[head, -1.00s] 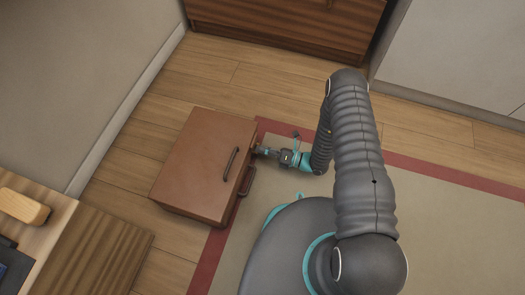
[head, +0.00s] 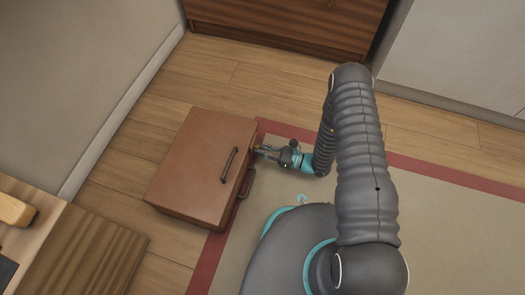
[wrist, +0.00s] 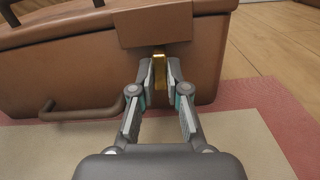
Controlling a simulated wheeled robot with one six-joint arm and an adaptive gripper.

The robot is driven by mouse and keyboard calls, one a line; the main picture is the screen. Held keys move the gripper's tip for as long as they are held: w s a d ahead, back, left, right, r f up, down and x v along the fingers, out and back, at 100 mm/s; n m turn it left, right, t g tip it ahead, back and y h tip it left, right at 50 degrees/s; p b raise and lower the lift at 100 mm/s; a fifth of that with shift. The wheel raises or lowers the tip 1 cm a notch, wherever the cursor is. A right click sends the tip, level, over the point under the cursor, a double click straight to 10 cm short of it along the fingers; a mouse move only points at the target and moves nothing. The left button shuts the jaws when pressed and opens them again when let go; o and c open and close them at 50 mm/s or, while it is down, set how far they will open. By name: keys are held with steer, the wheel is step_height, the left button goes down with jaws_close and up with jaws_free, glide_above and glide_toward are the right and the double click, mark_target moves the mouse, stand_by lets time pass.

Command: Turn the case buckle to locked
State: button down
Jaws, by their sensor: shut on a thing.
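The brown case (head: 205,160) lies on the floor, partly on the rug's edge. It also fills the upper part of the wrist view (wrist: 70,75). The brass buckle (wrist: 159,66) is on the case's side, below a brown flap (wrist: 155,24). My gripper (wrist: 159,78) is shut on the buckle, with one finger on each side of it. In the head view my gripper (head: 262,151) reaches the case's right side, and the buckle is too small to make out there.
A dark handle (head: 229,165) is on the case's top and another handle (wrist: 80,113) on its side, left of the buckle. The rug (head: 430,220) has a red border. A wooden cabinet (head: 290,25) stands at the back, and wooden furniture (head: 80,255) at lower left.

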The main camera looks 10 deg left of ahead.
steer(key=shift+n, duration=0.7)
steer(key=c, duration=1.4)
jaws_free()
steer(key=shift+c, duration=0.2)
steer(key=d, duration=0.7)
steer(key=s+d, duration=0.1)
steer(key=d, duration=0.3)
steer(key=shift+d, duration=0.5)
